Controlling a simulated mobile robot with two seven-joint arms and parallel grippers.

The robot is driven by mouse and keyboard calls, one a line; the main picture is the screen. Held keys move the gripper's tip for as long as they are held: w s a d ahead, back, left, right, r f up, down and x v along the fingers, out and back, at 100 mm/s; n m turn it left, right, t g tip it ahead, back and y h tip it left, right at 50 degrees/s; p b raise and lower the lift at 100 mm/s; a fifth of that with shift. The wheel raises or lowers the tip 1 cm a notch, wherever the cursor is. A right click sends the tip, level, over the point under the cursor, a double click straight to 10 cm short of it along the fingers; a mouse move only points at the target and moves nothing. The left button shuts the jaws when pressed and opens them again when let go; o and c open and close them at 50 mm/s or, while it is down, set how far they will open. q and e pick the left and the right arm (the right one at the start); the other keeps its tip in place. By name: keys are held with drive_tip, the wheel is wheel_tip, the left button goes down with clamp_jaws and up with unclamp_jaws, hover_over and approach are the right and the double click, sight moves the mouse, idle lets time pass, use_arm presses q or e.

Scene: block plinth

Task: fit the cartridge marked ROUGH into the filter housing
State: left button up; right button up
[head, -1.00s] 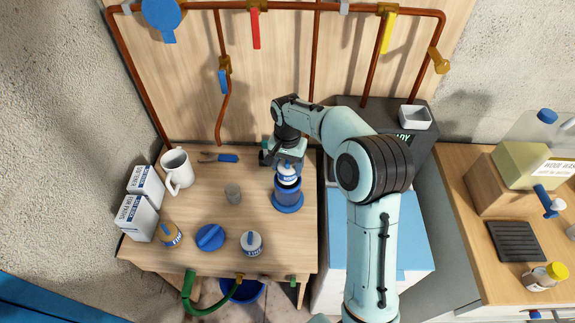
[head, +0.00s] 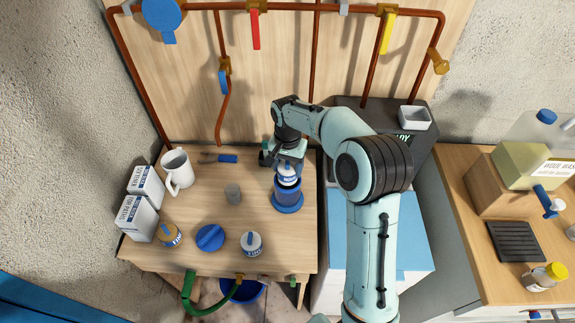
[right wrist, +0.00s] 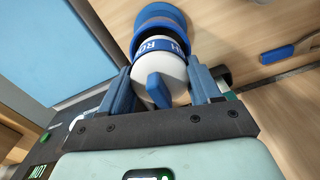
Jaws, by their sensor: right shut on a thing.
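The ROUGH cartridge (head: 287,172) is white with a blue lettered band and a blue fin on top. It also shows in the right wrist view (right wrist: 155,60), where part of its lettering is readable. My right gripper (head: 284,158) is shut on it from above. The cartridge is upright over the blue filter housing (head: 287,200), its lower part hidden by the housing's rim. I cannot tell how deep it sits. In the right wrist view the housing's blue rim (right wrist: 160,14) is just beyond the cartridge. My left gripper is not in view.
A blue-handled tool (head: 222,158) lies at the back. Copper pipes run along the wall.

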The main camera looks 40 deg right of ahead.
sight(288, 173)
drive_tip(key=shift+f, duration=0.1)
idle(0.8)
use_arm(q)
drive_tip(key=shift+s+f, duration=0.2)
use_arm(e)
drive_tip(key=shift+f, duration=0.35)
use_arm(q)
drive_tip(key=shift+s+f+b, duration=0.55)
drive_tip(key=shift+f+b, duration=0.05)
use_arm(e)
drive_tip(key=shift+f, duration=1.25)
drive_tip(key=o, duration=1.1)
wheel_tip(288, 173, up, 13)
drive_tip(key=shift+w+r+p, duration=0.1)
drive_tip(key=shift+r+p, duration=0.1)
drive_tip(key=shift+p, duration=0.6)
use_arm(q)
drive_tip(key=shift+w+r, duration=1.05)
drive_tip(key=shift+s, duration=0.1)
